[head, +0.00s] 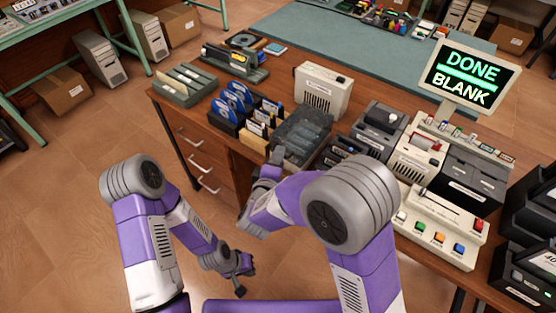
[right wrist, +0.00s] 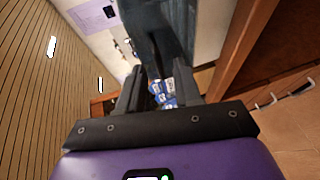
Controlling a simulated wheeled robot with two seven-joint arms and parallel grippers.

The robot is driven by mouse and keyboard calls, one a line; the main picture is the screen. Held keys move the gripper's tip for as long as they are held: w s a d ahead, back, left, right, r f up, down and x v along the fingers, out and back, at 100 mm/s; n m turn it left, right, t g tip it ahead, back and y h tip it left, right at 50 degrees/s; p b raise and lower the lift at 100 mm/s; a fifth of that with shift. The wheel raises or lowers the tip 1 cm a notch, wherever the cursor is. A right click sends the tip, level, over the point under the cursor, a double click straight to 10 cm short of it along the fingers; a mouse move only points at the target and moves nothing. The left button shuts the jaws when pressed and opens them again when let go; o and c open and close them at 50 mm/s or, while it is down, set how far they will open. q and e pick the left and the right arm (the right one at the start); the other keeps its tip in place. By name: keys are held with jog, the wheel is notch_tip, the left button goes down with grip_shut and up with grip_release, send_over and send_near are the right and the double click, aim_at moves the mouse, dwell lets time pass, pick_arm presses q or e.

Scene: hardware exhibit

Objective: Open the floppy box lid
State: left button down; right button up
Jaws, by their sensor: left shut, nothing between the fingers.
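The floppy box looks to be the dark, see-through smoky box (head: 303,128) near the table's front edge in the head view. Its lid seems to be down, but its edges are hard to make out. My right gripper (head: 274,160) is at the front left of this box; I cannot tell whether it touches. In the right wrist view its two fingers (right wrist: 158,92) are apart, with blue and white disk labels (right wrist: 165,96) showing beyond the gap. My left gripper (head: 243,278) is shut and empty, low in front of the table, away from the box.
Blue disks in a rack (head: 233,103) and a tray of labelled disks (head: 262,119) stand left of the box. A beige drive (head: 322,90) is behind it, and dark drives (head: 380,128) are at its right. A sign (head: 466,77) reads DONE BLANK. Drawer handles line the table front.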

jog(key=shift+w, duration=0.2)
jog(key=shift+c, duration=0.3)
grip_shut()
dwell(1.1)
